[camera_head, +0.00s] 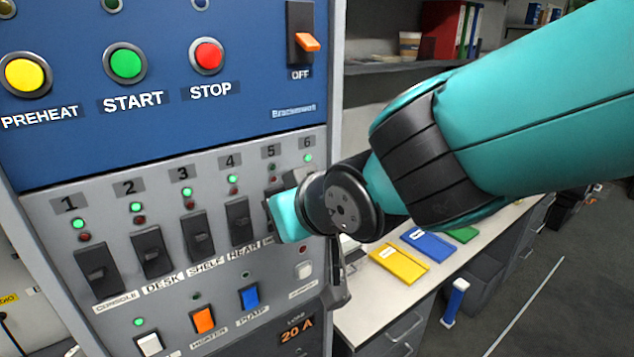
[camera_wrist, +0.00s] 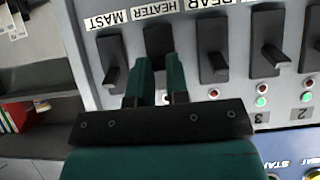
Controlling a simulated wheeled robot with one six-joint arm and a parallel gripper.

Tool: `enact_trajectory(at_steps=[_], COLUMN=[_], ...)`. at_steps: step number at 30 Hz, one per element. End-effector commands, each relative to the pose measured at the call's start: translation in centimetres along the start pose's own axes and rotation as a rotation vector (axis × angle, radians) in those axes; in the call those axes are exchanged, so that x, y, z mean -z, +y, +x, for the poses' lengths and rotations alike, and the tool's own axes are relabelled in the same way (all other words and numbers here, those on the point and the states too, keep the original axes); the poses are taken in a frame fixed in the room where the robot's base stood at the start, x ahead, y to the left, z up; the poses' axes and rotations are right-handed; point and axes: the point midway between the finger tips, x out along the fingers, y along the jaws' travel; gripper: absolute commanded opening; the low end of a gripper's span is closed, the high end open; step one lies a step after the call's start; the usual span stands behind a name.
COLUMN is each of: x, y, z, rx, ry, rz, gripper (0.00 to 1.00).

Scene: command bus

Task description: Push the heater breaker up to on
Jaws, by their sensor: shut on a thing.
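The heater breaker (camera_wrist: 158,38) is a black switch in slot 5 of the grey breaker panel (camera_head: 38,205). Its label stands beside it in the wrist view, which shows the panel upside down. My gripper (camera_wrist: 159,72) has its two teal fingers at this breaker and is shut on its lever. In the head view my gripper (camera_head: 276,218) covers most of slot 5, so the lever's position cannot be read there. The slot 5 green lamp (camera_head: 271,166) looks dark, while the green lamps over the neighbouring slots are lit.
The rear breaker (camera_wrist: 212,52) and mast breaker (camera_wrist: 112,62) stand close on either side of my fingers. A counter (camera_head: 365,310) with coloured folders lies right of the panel.

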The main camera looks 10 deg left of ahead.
Motion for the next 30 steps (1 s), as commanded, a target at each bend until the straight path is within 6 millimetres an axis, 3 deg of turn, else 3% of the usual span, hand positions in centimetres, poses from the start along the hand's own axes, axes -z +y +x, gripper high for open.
enact_trajectory(at_steps=[1,15,30], x=[1.05,1.84,1.76], y=[0.0,0.01,0.0], z=[-0.54,-0.34,-0.11], rx=[0.0,0.0,0.0], ry=[-0.039,-0.326,-0.381], rz=[0.0,0.001,0.0], gripper=[0.0,0.0,0.0])
